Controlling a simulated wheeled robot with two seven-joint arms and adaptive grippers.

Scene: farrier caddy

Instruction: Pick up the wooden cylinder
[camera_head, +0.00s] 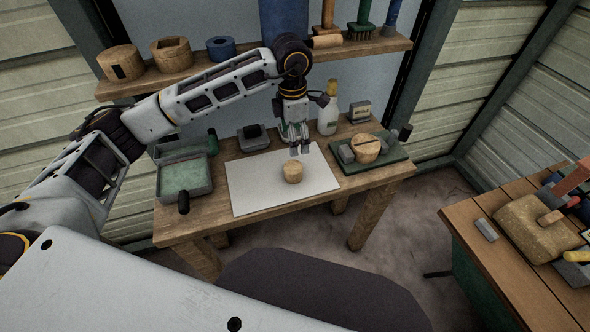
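A short wooden cylinder (293,173) stands upright on the white sheet (250,192) on the wooden workbench. My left gripper (299,150) points down just above and behind it, apart from it. Its two fingertips look slightly spread, with nothing between them. My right gripper is not in view. Another round wooden piece with a dark slot (366,148) sits on a green base at the right of the bench.
A green-lined tray (184,177) is at the bench's left. A white bottle (328,115) and small boxes stand at the back. Wooden pieces sit on the shelf (240,66) above. A second table (500,262) with tools is at right.

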